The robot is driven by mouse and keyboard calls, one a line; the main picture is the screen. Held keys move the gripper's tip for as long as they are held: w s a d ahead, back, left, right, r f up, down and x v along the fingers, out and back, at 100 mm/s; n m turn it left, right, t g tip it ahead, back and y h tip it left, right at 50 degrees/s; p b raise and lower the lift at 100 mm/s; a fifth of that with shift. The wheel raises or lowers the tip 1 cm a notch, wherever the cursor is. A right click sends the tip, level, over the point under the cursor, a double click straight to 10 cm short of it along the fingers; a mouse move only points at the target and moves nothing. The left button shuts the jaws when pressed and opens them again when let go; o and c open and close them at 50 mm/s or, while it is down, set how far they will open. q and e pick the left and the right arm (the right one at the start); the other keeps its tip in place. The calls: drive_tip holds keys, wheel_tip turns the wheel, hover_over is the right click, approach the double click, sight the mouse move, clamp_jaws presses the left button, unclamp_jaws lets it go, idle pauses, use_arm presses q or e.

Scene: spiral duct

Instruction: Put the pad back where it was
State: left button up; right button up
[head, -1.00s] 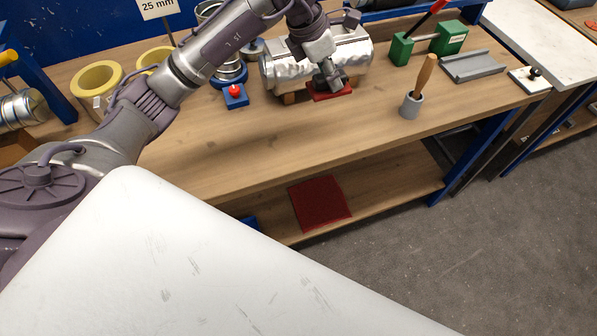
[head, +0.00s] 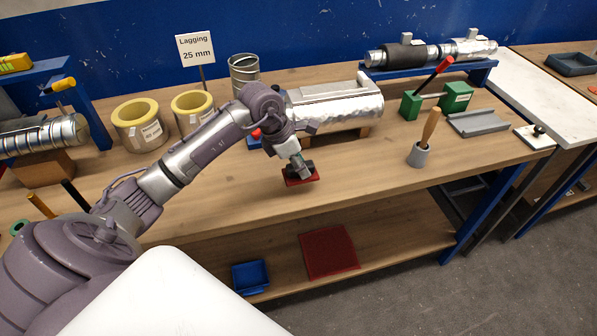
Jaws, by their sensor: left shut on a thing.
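My left gripper (head: 299,168) is shut on a small red pad (head: 301,180) with a dark upper part. The pad is over the front part of the bench top, in front of the foil-wrapped duct piece (head: 336,110) and apart from it. I cannot tell whether the pad touches the wood. The fingers partly hide the pad's top. A dark red mat (head: 329,252) lies flat on the lower shelf, below and right of the gripper. My right gripper is out of view.
The bench top (head: 370,165) is clear right of the gripper. A grey cup with a wooden-handled tool (head: 419,154), a green block fixture (head: 456,98) and a grey tray (head: 478,122) stand further right. Yellow-lined rings (head: 140,123) stand behind my arm. A blue bin (head: 250,277) is on the shelf.

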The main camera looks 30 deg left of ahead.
sight(298, 176)
use_arm(q)
drive_tip(key=shift+a+f, duration=0.15)
drive_tip(key=shift+a, duration=0.1)
drive_tip(key=shift+f, duration=0.25)
wheel_tip(298, 176, down, 3)
drive_tip(key=shift+f+p, duration=0.15)
drive_tip(key=shift+p, duration=0.65)
drive_tip(key=shift+f, duration=0.35)
drive_tip(key=o, duration=1)
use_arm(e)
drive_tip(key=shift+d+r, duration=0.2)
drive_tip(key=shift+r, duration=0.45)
use_arm(q)
drive_tip(key=shift+r, duration=0.1)
